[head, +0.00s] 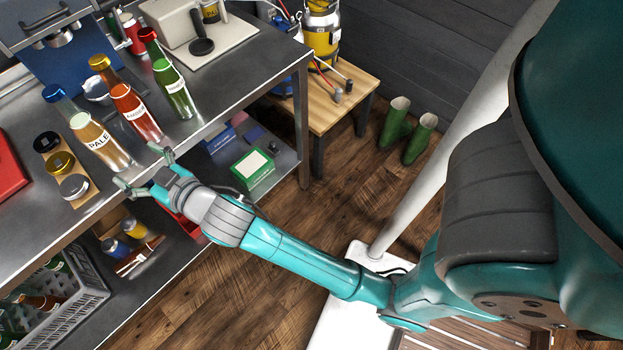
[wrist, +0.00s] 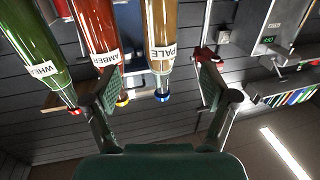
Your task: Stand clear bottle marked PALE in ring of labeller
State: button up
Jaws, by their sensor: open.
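The clear bottle marked PALE (head: 99,141) has a blue cap and amber-gold contents. It stands near the front edge of the steel bench (head: 215,112). My gripper (head: 137,165) is open and empty, just off the bench edge, facing the bottle's lower part. In the wrist view, which is upside down, the PALE bottle (wrist: 162,35) shows between the open fingers of my gripper (wrist: 160,72), beyond them. I cannot tell that they touch it. A cream machine (head: 184,22) with a black round part stands at the back of the bench; I cannot tell whether it is the labeller, and no ring is clear.
The AMBER bottle (head: 131,104) and a green bottle (head: 168,77) stand close beside PALE. A wooden board with several round tins (head: 61,163) lies on its other side. A blue machine (head: 62,55) stands behind. A crate of bottles (head: 62,300) is below.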

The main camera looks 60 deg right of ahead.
jog(key=s+f+g+y, duration=0.1)
jog(key=s+f, duration=0.3)
jog(key=s, duration=0.3)
jog(key=s+f+n, duration=0.1)
jog(key=s+f, duration=0.3)
jog(key=s, duration=0.3)
jog(key=s+f+g+y, duration=0.1)
jog(key=s+f, duration=0.3)
jog(key=s, duration=0.3)
jog(key=s+d+r+g, duration=0.1)
jog(key=s+r, duration=0.1)
jog(key=s, duration=1.8)
jog(key=shift+s, duration=0.2)
jog(key=shift+o, duration=0.4)
